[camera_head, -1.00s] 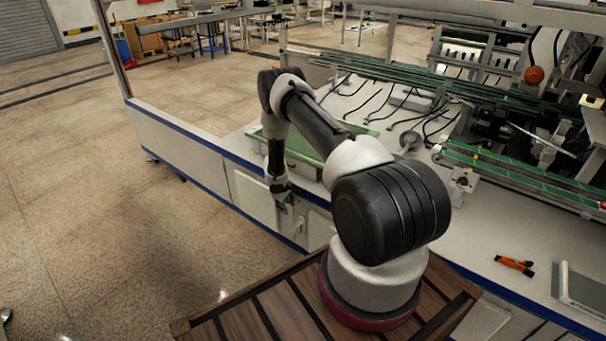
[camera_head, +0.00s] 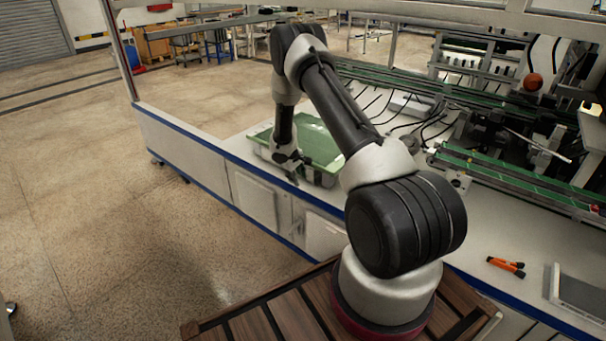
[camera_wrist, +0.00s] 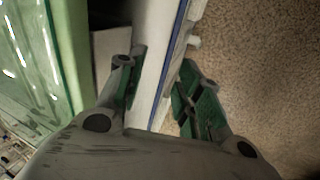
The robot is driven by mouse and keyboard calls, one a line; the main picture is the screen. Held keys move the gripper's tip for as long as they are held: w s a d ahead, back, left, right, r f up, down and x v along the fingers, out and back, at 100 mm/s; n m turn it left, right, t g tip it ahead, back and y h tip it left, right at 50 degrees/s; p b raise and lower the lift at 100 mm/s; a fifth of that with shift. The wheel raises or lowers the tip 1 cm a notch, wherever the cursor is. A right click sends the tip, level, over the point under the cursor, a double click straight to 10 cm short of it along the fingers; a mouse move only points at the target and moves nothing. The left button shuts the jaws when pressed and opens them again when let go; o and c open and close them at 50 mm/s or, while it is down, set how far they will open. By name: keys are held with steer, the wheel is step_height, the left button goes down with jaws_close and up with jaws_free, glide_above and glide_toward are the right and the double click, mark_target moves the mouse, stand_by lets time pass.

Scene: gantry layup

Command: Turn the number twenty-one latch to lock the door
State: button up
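The cabinet under the workbench has a pale left door (camera_head: 255,197) and a pale right door (camera_head: 322,238). No number twenty-one can be read, and I cannot make out the latch's position in the head view. A small pale knob-like part (camera_wrist: 194,41) sticks out from the cabinet front in the wrist view; I cannot tell if it is the latch. My gripper (camera_head: 291,172) is over the bench's front edge, above the doors. In the wrist view its two green-padded fingers (camera_wrist: 160,100) are apart, with nothing held between them.
A green tray (camera_head: 318,145) stands on the bench (camera_head: 520,235) close behind my gripper. Orange-handled tools (camera_head: 507,266) and a grey box (camera_head: 580,292) lie at the right. Open floor (camera_head: 120,220) lies left of the cabinet.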

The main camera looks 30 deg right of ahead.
steer(key=shift+d+r, duration=0.35)
steer(key=shift+r, duration=0.4)
steer(key=shift+s, duration=0.1)
